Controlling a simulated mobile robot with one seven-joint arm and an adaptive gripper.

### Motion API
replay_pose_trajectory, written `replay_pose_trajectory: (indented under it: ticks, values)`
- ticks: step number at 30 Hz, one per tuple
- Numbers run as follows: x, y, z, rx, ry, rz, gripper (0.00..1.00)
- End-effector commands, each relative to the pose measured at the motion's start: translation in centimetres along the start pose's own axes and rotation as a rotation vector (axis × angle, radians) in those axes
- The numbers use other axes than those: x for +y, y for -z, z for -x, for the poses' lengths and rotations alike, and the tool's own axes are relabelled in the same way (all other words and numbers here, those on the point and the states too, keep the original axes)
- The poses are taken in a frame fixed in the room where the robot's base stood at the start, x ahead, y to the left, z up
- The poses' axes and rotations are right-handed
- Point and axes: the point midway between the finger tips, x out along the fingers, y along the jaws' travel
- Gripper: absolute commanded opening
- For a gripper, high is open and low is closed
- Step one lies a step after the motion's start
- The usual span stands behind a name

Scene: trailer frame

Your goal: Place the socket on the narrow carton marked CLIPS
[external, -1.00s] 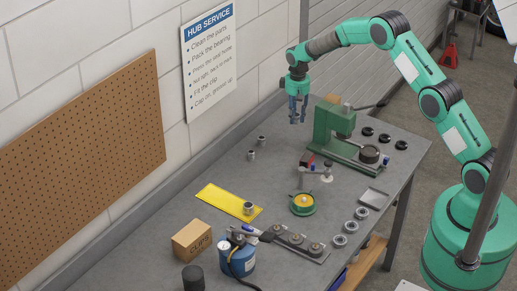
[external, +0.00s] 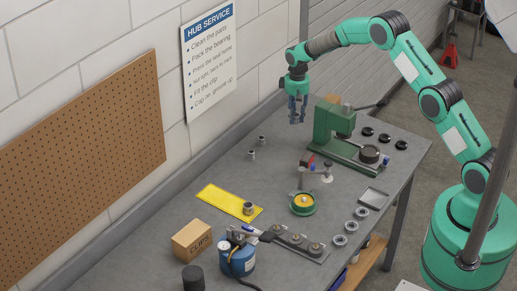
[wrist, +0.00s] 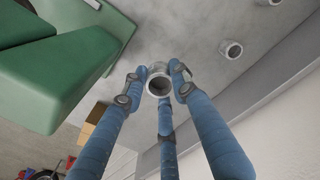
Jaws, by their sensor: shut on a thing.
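My gripper (external: 297,119) hangs above the back of the bench, left of the green press, fingers pointing down. In the wrist view my gripper (wrist: 158,85) has its three blue fingers closed around a grey metal socket (wrist: 160,84) with a round open end. The socket is too small to make out in the external view. The narrow brown carton marked CLIPS (external: 191,241) stands at the front left of the bench, far from my gripper. Its top looks bare.
A yellow mat (external: 217,200) bears a metal piece (external: 248,208). Two more small metal cylinders (external: 251,154) stand near the wall. A blue canister (external: 238,258) stands just right of the carton. The green press (external: 333,128) is close beside my gripper.

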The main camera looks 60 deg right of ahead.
Motion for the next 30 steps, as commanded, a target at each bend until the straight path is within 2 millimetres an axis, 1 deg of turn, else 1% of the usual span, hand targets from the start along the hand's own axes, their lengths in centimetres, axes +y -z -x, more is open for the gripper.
replay_pose_trajectory:
  ticks: [5, 8, 11, 12, 14, 15, 17, 18, 20, 21, 22, 24, 26, 27, 29, 30]
  values:
    - [-2.2, 0.4, 0.3, 0.001, 0.000, 0.045, 0.00]
    - [-4.5, 0.8, 0.6, 0.001, 0.000, 0.094, 0.00]
    - [-7.5, 1.1, 1.0, 0.001, 0.000, 0.159, 0.00]
    - [-9.0, 1.3, 1.2, 0.001, 0.000, 0.189, 0.00]
    - [-11.2, 1.4, 1.4, 0.001, 0.000, 0.237, 0.00]
    - [-12.8, 1.5, 1.6, 0.001, 0.000, 0.271, 0.00]
    - [-15.3, 1.6, 1.9, 0.000, 0.000, 0.323, 0.00]
    - [-16.9, 1.5, 2.1, 0.000, 0.000, 0.359, 0.00]
    - [-19.4, 1.5, 2.4, 0.000, 0.000, 0.411, 0.00]
    - [-21.1, 1.4, 2.6, 0.001, 0.000, 0.446, 0.00]
    - [-22.2, 1.4, 2.7, 0.001, 0.000, 0.472, 0.00]
    - [-25.1, 1.2, 3.1, 0.002, 0.000, 0.532, 0.00]
    - [-27.6, 0.9, 3.4, 0.002, 0.000, 0.584, 0.00]
    - [-29.2, 0.7, 3.6, 0.001, 0.000, 0.620, 0.00]
    - [-31.6, 0.2, 3.9, 0.000, 0.000, 0.671, 0.00]
    - [-33.2, -0.1, 4.0, 0.000, 0.000, 0.705, 0.00]
